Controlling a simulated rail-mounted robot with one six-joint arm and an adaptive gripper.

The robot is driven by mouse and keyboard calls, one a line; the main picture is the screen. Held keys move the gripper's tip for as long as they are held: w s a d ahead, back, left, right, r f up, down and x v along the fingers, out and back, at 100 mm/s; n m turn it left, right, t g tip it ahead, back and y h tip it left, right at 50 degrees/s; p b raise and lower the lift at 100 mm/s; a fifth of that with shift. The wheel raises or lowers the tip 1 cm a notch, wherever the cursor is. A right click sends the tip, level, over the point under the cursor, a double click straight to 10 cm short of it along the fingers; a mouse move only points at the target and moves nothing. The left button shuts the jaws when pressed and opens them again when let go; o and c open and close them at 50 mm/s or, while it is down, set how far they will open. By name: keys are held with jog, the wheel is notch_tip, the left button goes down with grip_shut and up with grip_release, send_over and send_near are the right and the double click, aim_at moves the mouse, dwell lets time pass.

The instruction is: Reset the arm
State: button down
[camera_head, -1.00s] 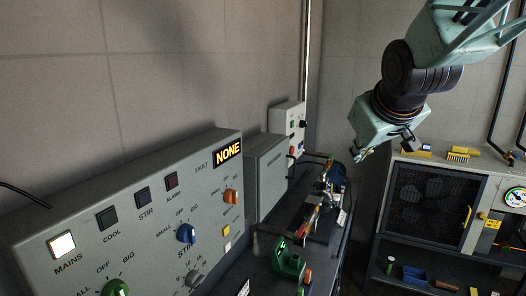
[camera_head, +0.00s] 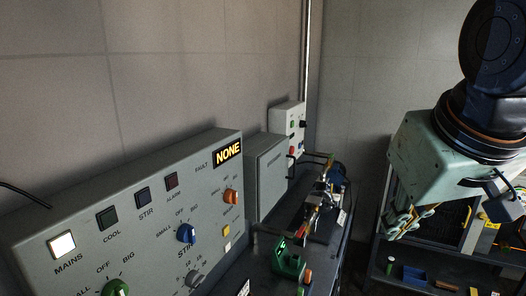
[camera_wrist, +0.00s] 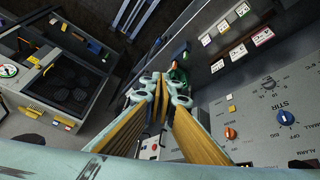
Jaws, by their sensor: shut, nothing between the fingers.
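My gripper (camera_head: 402,218) hangs at the right of the head view, below the pale green wrist housing, in the air in front of the dark cabinet. In the wrist view my gripper (camera_wrist: 164,82) shows its two yellow-padded fingers close together at the tips, shut with nothing between them. It touches nothing that I can see. The grey control panel (camera_head: 140,215) stands at the left, with a lit MAINS lamp, a fault display reading NONE, and blue, orange and green knobs.
A dark bench (camera_head: 262,262) with a green device (camera_head: 288,262) and pipework runs back beside the panel. A small grey switch box (camera_head: 290,122) is on the back wall. The dark cabinet (camera_head: 455,248) stands behind my arm. The air between panel and arm is clear.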

jog(key=s+a+f+g, duration=0.1)
jog(key=s, duration=0.6)
jog(key=s+a+f+m, duration=0.1)
jog(key=s+f, duration=0.1)
jog(key=s, duration=0.5)
jog(key=shift+s+f+g+y, duration=0.25)
jog(key=shift+s+g+y, duration=0.05)
jog(key=shift+g, duration=0.1)
jog(key=shift+w, duration=0.2)
dwell(0.4)
